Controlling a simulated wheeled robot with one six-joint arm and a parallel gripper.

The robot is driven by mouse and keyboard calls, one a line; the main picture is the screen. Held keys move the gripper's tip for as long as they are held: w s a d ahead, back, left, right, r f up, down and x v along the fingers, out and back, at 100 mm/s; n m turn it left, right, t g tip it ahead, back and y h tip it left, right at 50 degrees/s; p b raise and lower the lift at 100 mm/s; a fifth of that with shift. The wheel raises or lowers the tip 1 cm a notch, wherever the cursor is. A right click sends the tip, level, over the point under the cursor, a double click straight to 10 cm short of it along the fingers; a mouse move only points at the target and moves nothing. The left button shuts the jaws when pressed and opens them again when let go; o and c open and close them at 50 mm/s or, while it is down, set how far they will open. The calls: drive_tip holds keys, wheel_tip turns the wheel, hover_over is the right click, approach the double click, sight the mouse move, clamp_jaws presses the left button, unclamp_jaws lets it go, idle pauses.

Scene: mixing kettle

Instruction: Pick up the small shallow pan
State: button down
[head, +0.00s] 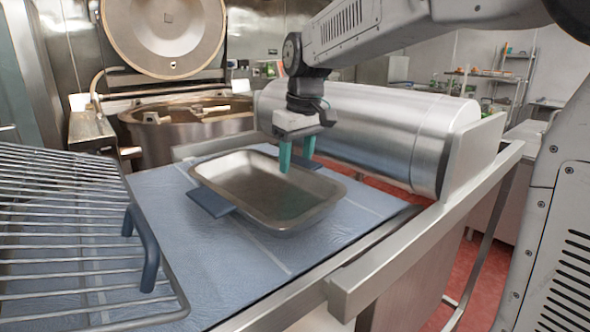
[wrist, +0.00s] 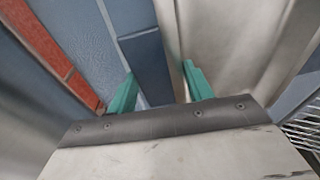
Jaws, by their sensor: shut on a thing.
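The small shallow pan (head: 250,180) is a grey metal rectangular tray with a blue handle at each end. It is upright and empty, over the blue work surface; I cannot tell whether it touches it. Its near-left handle (head: 211,202) is free. My gripper (head: 296,164) points down at the far-right end, its teal fingers around the far handle (wrist: 150,65) and the rim beside it. In the wrist view the handle and the pan's wall (wrist: 222,38) show between and beyond the fingers (wrist: 160,82). The exact contact is partly hidden.
A wire rack (head: 75,235) with a blue handle lies on the left of the blue surface (head: 165,225). A metal rail (head: 400,250) borders the right.

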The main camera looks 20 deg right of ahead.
sight(329, 198)
drive_tip(key=s, duration=0.5)
drive_tip(key=s+r, duration=0.1)
drive_tip(key=s, duration=1)
drive_tip(key=shift+a+r, duration=0.2)
drive_tip(key=shift+a, duration=0.2)
drive_tip(key=shift+s, duration=0.1)
